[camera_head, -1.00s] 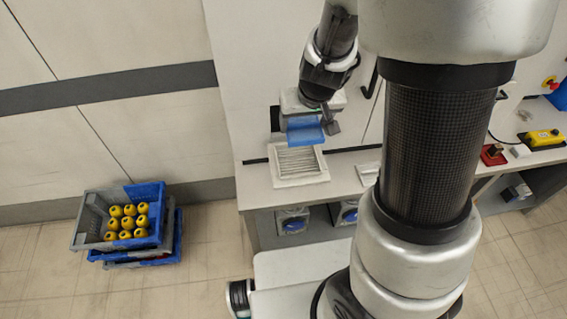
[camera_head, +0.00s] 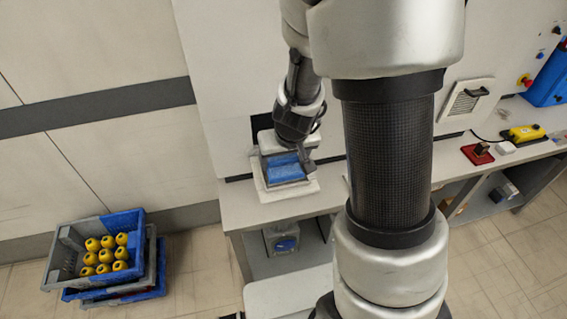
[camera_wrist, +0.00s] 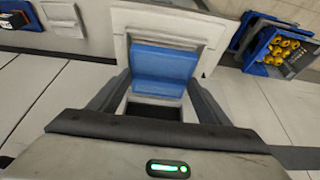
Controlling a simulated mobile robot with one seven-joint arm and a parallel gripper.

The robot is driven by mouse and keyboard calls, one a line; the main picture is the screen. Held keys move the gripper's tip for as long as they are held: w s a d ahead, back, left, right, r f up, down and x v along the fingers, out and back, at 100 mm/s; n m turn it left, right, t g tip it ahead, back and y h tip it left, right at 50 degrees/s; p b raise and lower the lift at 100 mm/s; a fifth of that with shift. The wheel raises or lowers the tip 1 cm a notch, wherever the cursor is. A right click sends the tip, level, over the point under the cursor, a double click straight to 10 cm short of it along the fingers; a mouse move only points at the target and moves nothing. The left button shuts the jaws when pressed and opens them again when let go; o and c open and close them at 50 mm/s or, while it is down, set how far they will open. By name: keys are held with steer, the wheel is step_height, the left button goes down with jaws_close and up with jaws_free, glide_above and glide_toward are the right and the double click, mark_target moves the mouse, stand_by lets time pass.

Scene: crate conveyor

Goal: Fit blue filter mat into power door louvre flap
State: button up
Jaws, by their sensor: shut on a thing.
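The blue filter mat (camera_head: 287,168) is between the fingers of my gripper (camera_head: 293,160). It is right over the pale square louvre flap (camera_head: 262,192), which lies on the bench against the white door. In the wrist view the mat (camera_wrist: 163,65) appears inside the outline of the flap's frame (camera_wrist: 205,28). The fingers (camera_wrist: 158,95) stand at both sides of the mat, shut on it. The flap's slats are mostly hidden by the mat. I cannot tell whether the mat touches the frame or is seated in it.
The grey bench (camera_head: 245,215) runs along the white panel. A second louvre (camera_head: 466,103) sits on the panel to the right. A yellow device (camera_head: 523,133), a red block (camera_head: 477,154) and a blue box (camera_head: 549,82) are further right. Stacked crates (camera_head: 72,250) with yellow items stand on the floor at left.

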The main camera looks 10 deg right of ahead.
steer(key=shift+r, duration=0.15)
steer(key=shift+f+b, duration=0.6)
steer(key=shift+f, duration=0.05)
steer(key=o, duration=1)
steer(key=shift+o, duration=0.2)
steer(key=s+a+r+y+p, duration=0.1)
steer(key=s+r+p, duration=0.4)
steer(key=r, duration=0.7)
steer(key=s+a+r+y+p, duration=0.15)
steer(key=s+r+p, duration=0.3)
steer(key=r, duration=0.85)
steer(key=s+d+r+t+h, duration=0.1)
steer(key=s+d+r+h, duration=0.1)
steer(key=s+r, duration=0.5)
steer(key=shift+s+d+r, duration=0.25)
steer(key=shift+s+r, duration=0.05)
steer(key=shift+s, duration=0.7)
steer(key=shift+h, duration=0.25)
